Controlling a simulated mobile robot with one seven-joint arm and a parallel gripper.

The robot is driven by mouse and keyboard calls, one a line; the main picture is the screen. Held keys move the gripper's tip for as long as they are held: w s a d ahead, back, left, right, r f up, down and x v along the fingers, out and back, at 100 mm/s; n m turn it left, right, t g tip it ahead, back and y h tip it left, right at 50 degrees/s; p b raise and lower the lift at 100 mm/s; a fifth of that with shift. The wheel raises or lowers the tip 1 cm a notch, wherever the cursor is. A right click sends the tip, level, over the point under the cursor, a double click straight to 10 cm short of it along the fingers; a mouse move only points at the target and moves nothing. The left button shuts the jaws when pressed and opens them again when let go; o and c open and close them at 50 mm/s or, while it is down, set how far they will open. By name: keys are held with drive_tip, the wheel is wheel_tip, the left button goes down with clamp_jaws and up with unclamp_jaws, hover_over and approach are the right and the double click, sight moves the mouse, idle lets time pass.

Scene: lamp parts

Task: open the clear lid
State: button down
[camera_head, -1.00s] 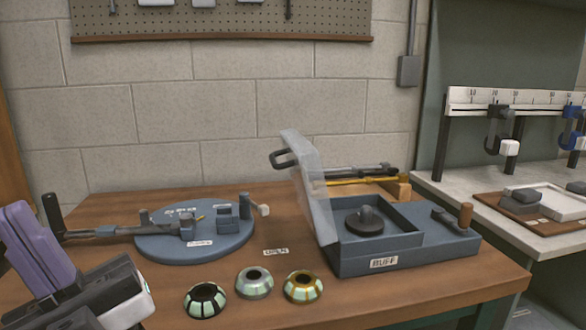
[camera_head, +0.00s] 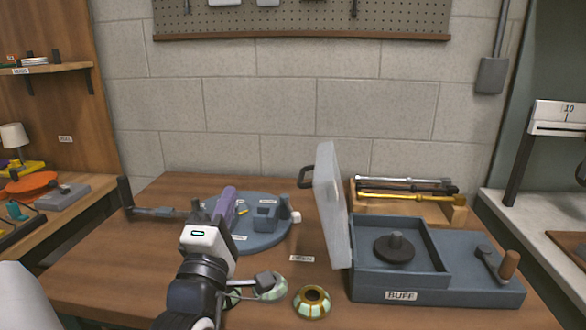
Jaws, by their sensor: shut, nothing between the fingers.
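The clear lid (camera_head: 332,205) stands raised, nearly upright, along the left edge of the blue-grey box marked BUFF (camera_head: 385,297). Its dark handle (camera_head: 307,176) sticks out to the left near the top. The box is open, with a dark round wheel (camera_head: 395,248) visible inside. My gripper (camera_head: 227,202) is over the round blue-grey plate, left of the lid and apart from it. Its purple jaws are shut and empty. My wrist and forearm hide part of the plate and the table front.
A round blue-grey plate (camera_head: 262,236) with tools lies behind my arm. A gold-rimmed ring part (camera_head: 312,302) and a paler one (camera_head: 270,288) sit in front. A rack of rods (camera_head: 405,190) stands behind the box, and a crank handle (camera_head: 508,264) is at its right.

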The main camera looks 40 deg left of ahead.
drive_tip(key=w+d+f+n+g+h+p, duration=0.1)
drive_tip(key=w+h+p, duration=0.3)
drive_tip(key=w, duration=0.9)
drive_tip(key=shift+d+f+n+h, duration=0.35)
drive_tip(key=shift+d+n+h, duration=0.15)
drive_tip(key=shift+h, duration=0.1)
drive_tip(key=shift+r+p, duration=0.1)
drive_tip(key=shift+p, duration=0.3)
